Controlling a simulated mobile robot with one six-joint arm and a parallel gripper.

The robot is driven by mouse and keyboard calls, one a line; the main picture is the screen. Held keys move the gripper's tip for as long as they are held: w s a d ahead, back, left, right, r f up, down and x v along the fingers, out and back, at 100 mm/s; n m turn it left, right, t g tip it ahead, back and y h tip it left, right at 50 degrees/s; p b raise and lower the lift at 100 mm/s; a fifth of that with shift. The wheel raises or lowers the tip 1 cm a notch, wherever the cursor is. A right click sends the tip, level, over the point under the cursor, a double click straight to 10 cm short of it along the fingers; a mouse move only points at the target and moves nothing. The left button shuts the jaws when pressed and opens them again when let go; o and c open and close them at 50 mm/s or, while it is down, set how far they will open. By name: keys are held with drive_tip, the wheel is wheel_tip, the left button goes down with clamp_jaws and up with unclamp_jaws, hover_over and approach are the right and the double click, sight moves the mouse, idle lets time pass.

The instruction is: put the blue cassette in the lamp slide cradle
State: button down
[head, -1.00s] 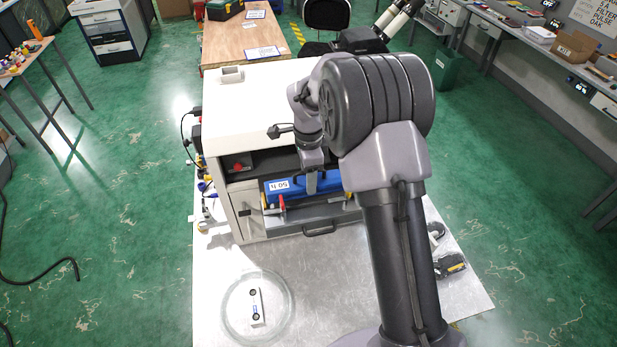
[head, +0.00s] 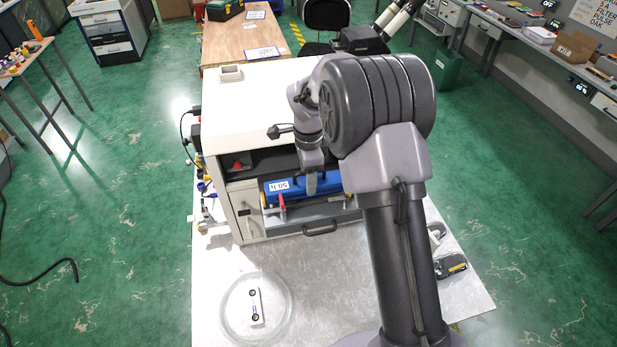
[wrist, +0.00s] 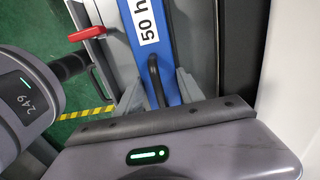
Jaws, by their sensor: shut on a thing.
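The blue cassette (head: 327,182) lies lengthwise at the open front of the white machine, its white "50 h" label (head: 279,185) to the left. It also shows in the wrist view (wrist: 130,45), with its black handle (wrist: 155,80). My gripper (wrist: 158,86) has its grey fingers on either side of that handle and is shut on it. In the head view my gripper (head: 311,184) comes down on the cassette from above. The lamp slide cradle (head: 310,211) is directly below and in front of the cassette. I cannot tell whether the cassette rests in it.
A red lever (head: 282,200) stands at the cradle's left front; it also shows in the wrist view (wrist: 87,33). A round clear dish (head: 236,331) with a small white part is on the bench in front. The machine's white top (head: 262,102) is above and behind.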

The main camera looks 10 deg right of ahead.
drive_tip(key=shift+f+b, duration=0.7)
drive_tip(key=shift+f, duration=0.2)
drive_tip(key=shift+f+b, duration=0.35)
drive_tip(key=shift+b, duration=0.15)
idle(0.4)
drive_tip(key=c, duration=0.6)
unclamp_jaws()
drive_tip(key=shift+c, duration=0.2)
wheel_tip(320, 180, up, 18)
drive_tip(key=p, duration=0.1)
drive_tip(key=s+a+f+n+t+y+b, duration=0.1)
drive_tip(key=s+f+n+t+b, duration=0.2)
drive_tip(key=s+f+b, duration=0.9)
drive_tip(key=s+a+f+n+t+y+b, duration=0.1)
drive_tip(key=s+a+f+n+t+b, duration=0.1)
drive_tip(key=s+f+n+b, duration=0.8)
drive_tip(key=s+f+b, duration=0.3)
drive_tip(key=s+b, duration=0.3)
drive_tip(key=s, duration=0.2)
drive_tip(key=shift+s+a+f+n+t+b, duration=0.15)
drive_tip(key=shift+a+f+n+t+b, duration=0.15)
drive_tip(key=shift+t+b, duration=0.1)
